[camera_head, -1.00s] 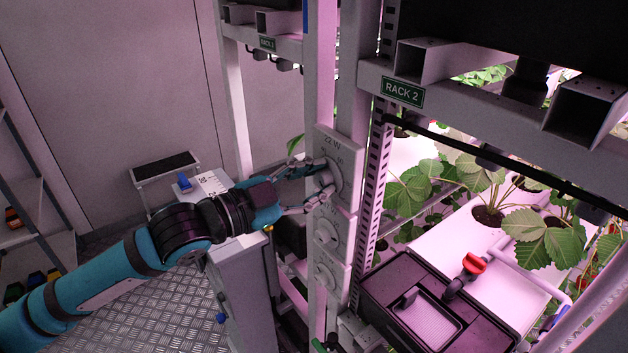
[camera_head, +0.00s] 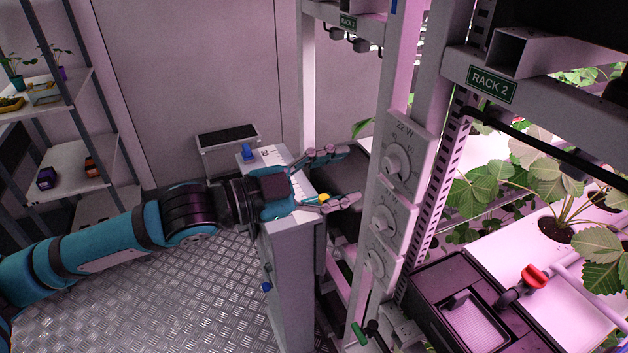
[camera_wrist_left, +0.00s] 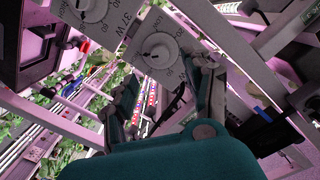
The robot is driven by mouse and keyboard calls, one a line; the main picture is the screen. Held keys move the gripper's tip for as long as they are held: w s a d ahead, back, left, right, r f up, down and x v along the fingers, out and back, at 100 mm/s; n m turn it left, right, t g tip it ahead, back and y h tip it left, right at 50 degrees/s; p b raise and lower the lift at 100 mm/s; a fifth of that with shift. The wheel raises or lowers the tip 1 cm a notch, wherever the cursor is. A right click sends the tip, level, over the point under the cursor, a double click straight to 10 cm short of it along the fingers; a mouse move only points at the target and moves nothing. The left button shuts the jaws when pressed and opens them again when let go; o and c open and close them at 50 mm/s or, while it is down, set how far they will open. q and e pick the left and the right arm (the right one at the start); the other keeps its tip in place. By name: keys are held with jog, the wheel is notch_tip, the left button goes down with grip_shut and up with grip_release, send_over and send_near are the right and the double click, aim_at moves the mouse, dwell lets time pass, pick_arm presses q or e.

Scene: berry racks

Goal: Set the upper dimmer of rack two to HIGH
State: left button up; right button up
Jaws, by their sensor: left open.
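A column of grey dimmer panels is fixed on the post of rack two, left of the green RACK 2 sign (camera_head: 492,84). The upper dimmer (camera_head: 396,163) is marked 22 W and has a round knob. A middle dimmer (camera_head: 384,217) and a lower dimmer (camera_head: 375,263) sit beneath it. My left gripper (camera_head: 352,174) is open and empty, left of the panels and apart from them. In the left wrist view its fingers (camera_wrist_left: 165,95) are spread, with two dimmer dials beyond them. The upper knob's exact setting is too small to read. My right gripper is not in view.
A grey cabinet (camera_head: 290,265) stands under my left gripper. A black box (camera_head: 470,310) and a red-handled valve (camera_head: 534,276) are at the lower right beside strawberry plants (camera_head: 590,245). A shelf (camera_head: 75,165) stands at the far left. The metal floor (camera_head: 190,290) is clear.

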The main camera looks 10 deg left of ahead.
pick_arm(q)
jog(key=shift+v, duration=2.2)
